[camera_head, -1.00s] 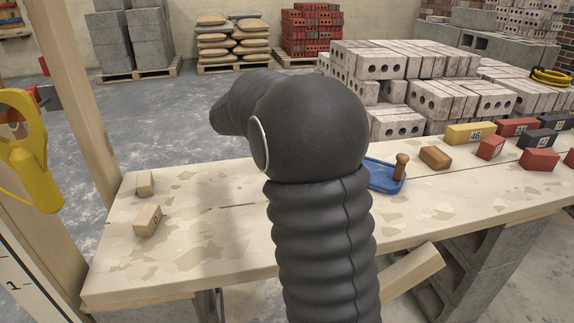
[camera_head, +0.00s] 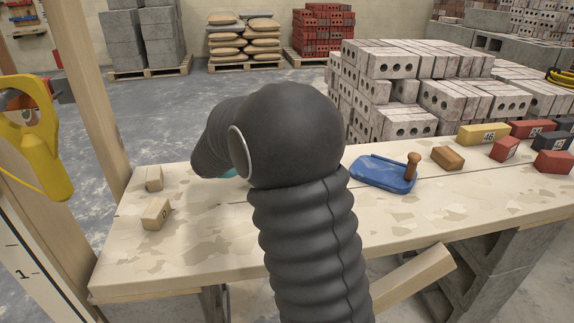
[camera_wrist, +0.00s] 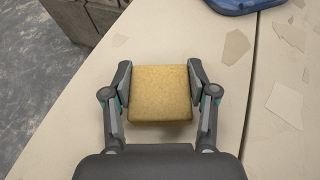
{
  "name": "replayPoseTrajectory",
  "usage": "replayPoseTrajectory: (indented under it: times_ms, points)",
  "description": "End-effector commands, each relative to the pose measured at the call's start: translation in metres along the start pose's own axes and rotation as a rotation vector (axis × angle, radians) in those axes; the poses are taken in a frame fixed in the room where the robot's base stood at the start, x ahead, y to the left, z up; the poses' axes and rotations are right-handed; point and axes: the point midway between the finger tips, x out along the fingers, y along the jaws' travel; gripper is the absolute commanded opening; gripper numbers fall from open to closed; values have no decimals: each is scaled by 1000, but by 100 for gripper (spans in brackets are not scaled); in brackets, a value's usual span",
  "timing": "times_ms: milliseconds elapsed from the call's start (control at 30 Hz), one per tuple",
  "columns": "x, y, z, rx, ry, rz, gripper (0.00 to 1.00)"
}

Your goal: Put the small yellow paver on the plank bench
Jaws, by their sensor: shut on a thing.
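The small yellow paver (camera_wrist: 160,95) is between the two fingers of my gripper (camera_wrist: 160,76) in the wrist view, which is shut on it from both sides. The plank bench (camera_head: 200,255) crosses the head view, and its pale, patchy top (camera_wrist: 85,125) lies beneath the paver in the wrist view. I cannot tell whether the paver touches the bench. In the head view my arm hides the paver and nearly all of my gripper.
A blue float (camera_head: 375,172) with a wooden knob and a brown block (camera_head: 447,157) lie right of my arm. Red, dark and long yellow (camera_head: 483,134) blocks stand farther right. Two small wooden blocks (camera_head: 155,214) lie at the left end. The bench between is clear.

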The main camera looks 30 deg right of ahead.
Motion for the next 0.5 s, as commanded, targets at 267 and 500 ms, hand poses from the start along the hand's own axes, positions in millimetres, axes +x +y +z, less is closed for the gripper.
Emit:
replayPoseTrajectory:
  times_ms: [267, 500]
  points:
    - [0, 0, -1, 1, 0, 1, 14]
    - [1, 0, -1, 1, 0, 1, 83]
